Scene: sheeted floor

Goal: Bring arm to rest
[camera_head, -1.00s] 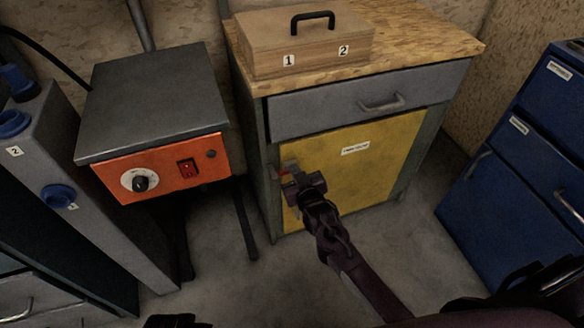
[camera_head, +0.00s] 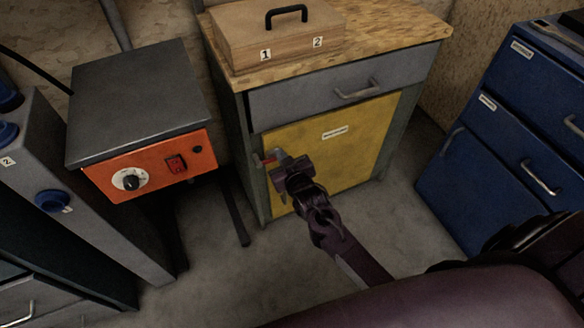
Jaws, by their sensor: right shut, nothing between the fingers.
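My right gripper (camera_head: 278,160) is in front of the yellow cabinet door (camera_head: 352,145), near its left edge. Its arm comes in from the lower right. Its fingers are shut with nothing between them. A small red piece (camera_head: 267,161) shows just left of the fingertips, by the door's edge. I cannot tell whether the gripper touches it or the door. The yellow door looks closed. My left gripper is out of view.
A wooden box (camera_head: 278,38) with a black handle sits on the cabinet top (camera_head: 385,32). An orange-fronted unit (camera_head: 150,168) stands left, with a grey panel beside it. Blue drawers (camera_head: 500,140) stand right. Bare floor (camera_head: 225,265) lies in front.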

